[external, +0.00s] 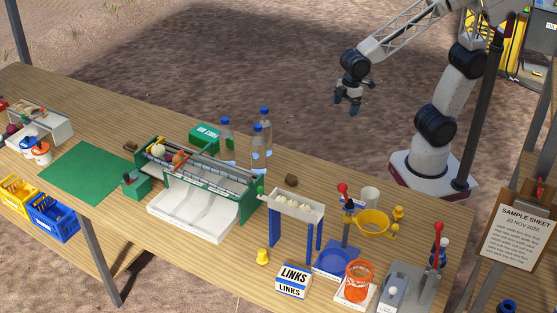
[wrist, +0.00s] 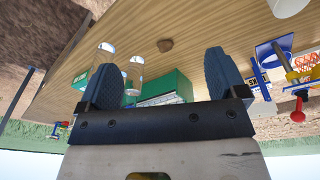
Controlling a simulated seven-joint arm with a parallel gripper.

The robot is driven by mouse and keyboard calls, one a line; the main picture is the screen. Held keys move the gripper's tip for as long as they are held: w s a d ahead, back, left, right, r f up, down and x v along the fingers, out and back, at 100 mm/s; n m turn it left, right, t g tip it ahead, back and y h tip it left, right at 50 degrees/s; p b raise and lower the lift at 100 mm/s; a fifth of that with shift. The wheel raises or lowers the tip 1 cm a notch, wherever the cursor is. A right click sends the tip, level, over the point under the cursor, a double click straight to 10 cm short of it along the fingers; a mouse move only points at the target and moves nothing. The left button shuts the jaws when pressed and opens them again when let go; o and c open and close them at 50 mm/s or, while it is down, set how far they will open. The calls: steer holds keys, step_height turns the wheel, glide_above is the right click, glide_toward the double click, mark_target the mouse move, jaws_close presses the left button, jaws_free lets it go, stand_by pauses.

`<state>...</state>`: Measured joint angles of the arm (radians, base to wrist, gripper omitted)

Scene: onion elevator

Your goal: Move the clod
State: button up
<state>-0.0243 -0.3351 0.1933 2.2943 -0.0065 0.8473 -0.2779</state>
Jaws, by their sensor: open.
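A small brown lump, which looks like the clod (external: 291,180), lies on the wooden table behind the white raised tray, right of the green-sided elevator. It also shows in the wrist view as a brown lump (wrist: 165,46) on bare wood, beyond and between my fingers. My gripper (external: 347,102) is open and empty, in the air beyond the table's far edge, well apart from the lump. The wrist view shows both dark fingers of my gripper (wrist: 164,66) spread wide. Another small brown lump (external: 130,146) lies near the green mat, left of the elevator.
The elevator (external: 205,175) and several clear bottles (external: 262,140) stand left of the clod. The raised white tray (external: 291,205) is close in front of it. A white cup (external: 370,196) and yellow bowl (external: 372,222) stand to the right. Bare wood surrounds the clod's far side.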

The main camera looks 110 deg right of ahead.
steer(key=w+a+f+n, duration=0.25)
steer(key=w+f, duration=0.55)
steer(key=w, duration=0.4)
steer(key=n+g, duration=0.2)
steer(key=n, duration=0.1)
glide_above(291, 177)
steer(key=f, duration=1.1)
steer(key=shift+s+d+f, duration=0.1)
steer(key=shift+s+f, duration=0.05)
steer(key=shift+s, duration=0.15)
steer(key=shift+w+f, duration=0.3)
steer(key=shift+f, duration=0.15)
steer(key=shift+f, duration=0.1)
steer(key=shift+f, duration=3.8)
steer(key=shift+c, duration=0.2)
steer(key=c, duration=1)
